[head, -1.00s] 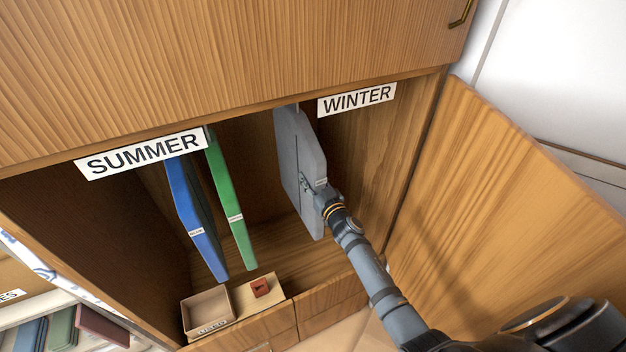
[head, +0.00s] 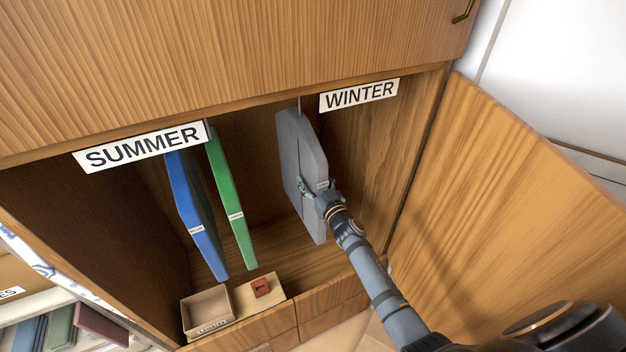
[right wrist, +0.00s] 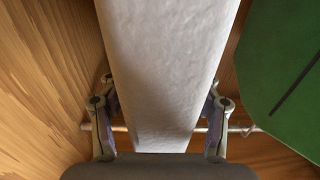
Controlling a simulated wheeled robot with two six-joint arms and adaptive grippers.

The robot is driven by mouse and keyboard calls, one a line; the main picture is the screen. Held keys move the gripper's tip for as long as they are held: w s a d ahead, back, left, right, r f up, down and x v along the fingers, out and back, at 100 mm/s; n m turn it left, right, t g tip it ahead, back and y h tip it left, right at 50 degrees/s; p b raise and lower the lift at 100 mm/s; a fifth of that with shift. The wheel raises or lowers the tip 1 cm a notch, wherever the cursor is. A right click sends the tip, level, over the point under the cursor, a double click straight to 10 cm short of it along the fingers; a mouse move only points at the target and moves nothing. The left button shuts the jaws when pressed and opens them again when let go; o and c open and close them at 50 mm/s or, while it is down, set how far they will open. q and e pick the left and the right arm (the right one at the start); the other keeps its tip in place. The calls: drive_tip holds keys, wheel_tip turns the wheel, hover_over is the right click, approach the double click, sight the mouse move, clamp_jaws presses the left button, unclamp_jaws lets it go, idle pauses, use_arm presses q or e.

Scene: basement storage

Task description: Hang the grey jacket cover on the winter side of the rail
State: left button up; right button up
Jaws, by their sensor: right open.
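The grey jacket cover (head: 300,165) hangs upright in the wardrobe, under and left of the WINTER sign (head: 358,94). A thin hanger stem shows above it; its top is hidden behind the wardrobe front. My right gripper (head: 318,189) is at the cover's near edge. In the right wrist view, the fingers of this gripper (right wrist: 160,115) stand open on both sides of the grey cover (right wrist: 165,60), with small gaps. The rail (right wrist: 240,127) crosses behind the cover there; the hook's seat on it is hidden. My left gripper is not in view.
A blue cover (head: 195,215) and a green cover (head: 230,200) hang near the SUMMER sign (head: 140,147). A small open box (head: 207,308) and a red-brown item (head: 261,287) sit below. The open door (head: 500,210) stands right of my arm.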

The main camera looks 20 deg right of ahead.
drive_tip(key=s+d, duration=0.1)
drive_tip(key=s, duration=1.1)
drive_tip(key=shift+f, duration=0.25)
